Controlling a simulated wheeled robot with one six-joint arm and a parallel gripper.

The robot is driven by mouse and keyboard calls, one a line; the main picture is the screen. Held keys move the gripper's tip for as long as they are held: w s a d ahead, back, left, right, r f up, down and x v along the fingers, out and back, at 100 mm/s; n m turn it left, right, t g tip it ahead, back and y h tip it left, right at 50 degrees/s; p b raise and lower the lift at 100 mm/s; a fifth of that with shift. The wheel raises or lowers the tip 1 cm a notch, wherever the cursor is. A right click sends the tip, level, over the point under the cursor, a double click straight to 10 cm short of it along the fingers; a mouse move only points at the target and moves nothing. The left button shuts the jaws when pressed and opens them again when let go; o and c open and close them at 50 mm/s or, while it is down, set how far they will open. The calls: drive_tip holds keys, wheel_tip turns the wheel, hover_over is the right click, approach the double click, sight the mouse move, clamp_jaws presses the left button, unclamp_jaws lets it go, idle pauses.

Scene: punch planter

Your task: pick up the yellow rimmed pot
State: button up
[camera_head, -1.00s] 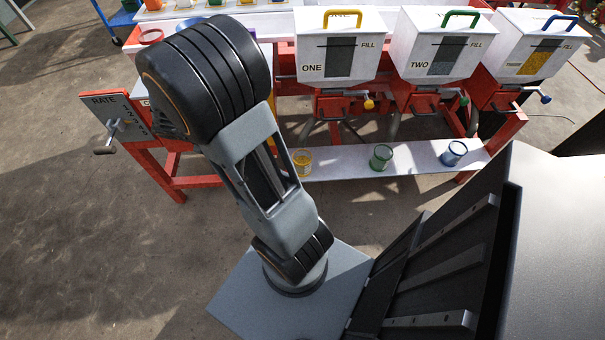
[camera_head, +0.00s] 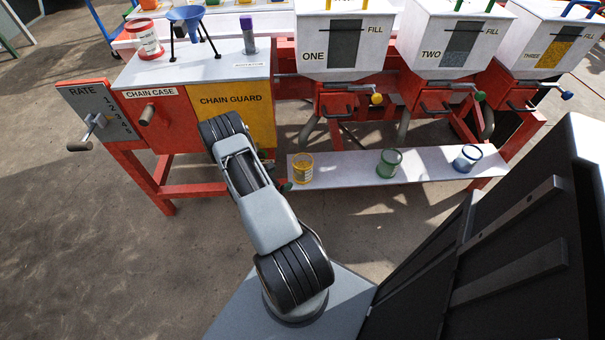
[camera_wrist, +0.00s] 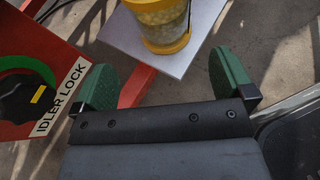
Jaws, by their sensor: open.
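The yellow rimmed pot (camera_head: 302,168) stands upright at the left end of the low white shelf (camera_head: 340,175) in the head view. In the wrist view the pot (camera_wrist: 160,22) shows pale contents behind a clear wall and a yellow base band; its top is cut off by the frame edge. My gripper (camera_wrist: 165,78) is open and empty, its two green fingers spread apart. The pot is ahead of the fingers, roughly between their lines, and not touching them. In the head view my gripper is mostly hidden behind my arm, near the shelf's left end.
A green pot (camera_head: 389,163) and a blue pot (camera_head: 467,158) stand farther right on the shelf. White hoppers with red valves hang above. The red frame and yellow chain guard (camera_head: 232,112) are left of the pot. An idler lock knob (camera_wrist: 30,95) is close to the left finger.

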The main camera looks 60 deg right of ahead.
sight(295, 174)
drive_tip(key=b+x, duration=0.1)
drive_tip(key=x, duration=0.4)
drive_tip(key=shift+d+f, duration=0.1)
drive_tip(key=shift+d, duration=0.05)
drive_tip(key=x, duration=0.2)
drive_tip(key=b+x, duration=0.1)
drive_tip(key=x, duration=0.1)
drive_tip(key=shift+s+f, duration=0.25)
drive_tip(key=shift+f, duration=0.05)
drive_tip(key=shift+s+d+f, duration=0.1)
drive_tip(key=shift+s+d, duration=0.05)
drive_tip(key=shift+d, duration=0.3)
drive_tip(key=shift+c, duration=0.2)
drive_tip(key=c, duration=0.9)
